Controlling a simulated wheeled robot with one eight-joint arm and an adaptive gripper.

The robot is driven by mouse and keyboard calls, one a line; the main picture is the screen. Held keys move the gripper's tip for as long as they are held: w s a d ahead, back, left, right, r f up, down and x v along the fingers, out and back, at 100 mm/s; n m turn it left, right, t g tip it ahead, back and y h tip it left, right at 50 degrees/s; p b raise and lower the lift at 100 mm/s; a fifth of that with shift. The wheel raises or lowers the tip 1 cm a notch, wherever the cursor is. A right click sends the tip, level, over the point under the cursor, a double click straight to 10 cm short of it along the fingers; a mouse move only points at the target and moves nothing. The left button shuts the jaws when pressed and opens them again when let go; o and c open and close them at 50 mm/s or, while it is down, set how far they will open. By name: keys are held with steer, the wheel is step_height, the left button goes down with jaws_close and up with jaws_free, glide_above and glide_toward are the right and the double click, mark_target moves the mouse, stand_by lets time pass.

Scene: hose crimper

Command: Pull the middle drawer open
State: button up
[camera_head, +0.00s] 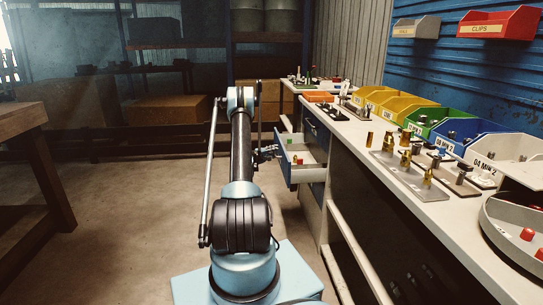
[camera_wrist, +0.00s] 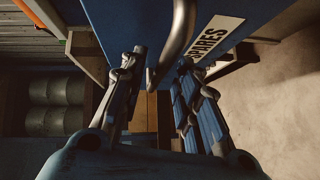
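The drawer (camera_head: 287,163) stands pulled out from the cabinet under the bench in the head view, with small green and red items inside. It seems to be the middle one, as fronts show above and below it. In the wrist view its blue front (camera_wrist: 120,22) bears a label reading "SPARES" and a curved grey metal handle (camera_wrist: 181,35). My gripper (camera_head: 266,153) is just left of the drawer front. In the wrist view my gripper (camera_wrist: 158,68) has its fingers apart, with the handle between them. Whether a finger touches the handle is unclear.
The bench top (camera_head: 375,180) carries yellow, green, blue and white bins and metal fittings. A round grey tray (camera_head: 500,225) lies at the near right. A wooden table (camera_head: 25,120) stands at left.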

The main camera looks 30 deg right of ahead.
steer(key=v, duration=1.1)
steer(key=shift+a, duration=0.3)
steer(key=shift+s, duration=0.1)
steer(key=s+a+r+m+y, duration=0.1)
steer(key=s+a+r, duration=0.1)
steer(key=r, duration=0.3)
steer(key=s+a+r+g+y, duration=0.1)
steer(key=s+a+r, duration=0.1)
steer(key=r, duration=0.3)
steer(key=s+a+r+m+y, duration=0.1)
steer(key=s+a+r, duration=0.2)
steer(key=r, duration=0.1)
steer(key=s+a+r+m+g+y, duration=0.1)
steer(key=s+a+r+y, duration=0.1)
steer(key=s+a+r, duration=0.4)
steer(key=s+a+r+y, duration=0.2)
steer(key=s+a+r, duration=0.15)
steer(key=s, duration=0.55)
steer(key=s+a+f+g+y, duration=0.1)
steer(key=s+a+f+y, duration=0.1)
steer(key=s+a, duration=0.5)
steer(key=s+a+f+g+y, duration=0.1)
steer(key=s+a+f+y, duration=0.2)
steer(key=s, duration=1.4)
steer(key=s+a+f+g+y, duration=0.1)
steer(key=s+a+f+y, duration=0.1)
steer(key=s+a, duration=1)
steer(key=shift+s+f+y, duration=0.4)
steer(key=shift+s+f, duration=0.05)
steer(key=shift+f, duration=0.2)
